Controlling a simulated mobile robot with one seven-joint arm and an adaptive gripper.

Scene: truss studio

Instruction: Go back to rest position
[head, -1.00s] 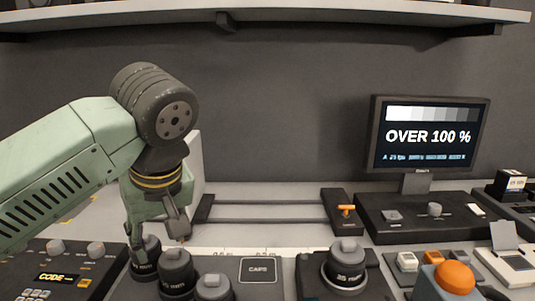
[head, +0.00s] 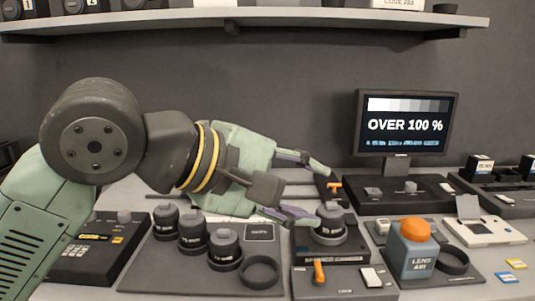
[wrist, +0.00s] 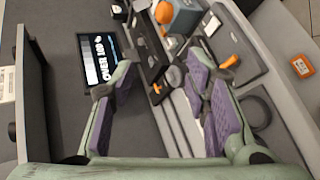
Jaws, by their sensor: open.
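My gripper (head: 322,197) is open and empty, with its purple-padded fingers spread. In the head view it reaches to the right from my folded wrist, above the bench. Its lower finger shows close to a dark lens (head: 331,220) on a stand; I cannot tell whether they touch. In the wrist view my gripper (wrist: 155,90) frames the bench between its fingers, with nothing held. The monitor (head: 405,125) reading "OVER 100 %" stands beyond it, and it also shows in the wrist view (wrist: 97,62).
Several dark lenses (head: 192,235) stand on a mat at front centre. A grey LENS AIR block with an orange dome (head: 415,262) stands at right. A shelf (head: 300,17) runs overhead. A control panel (head: 100,245) lies at left. The wall space above the bench is clear.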

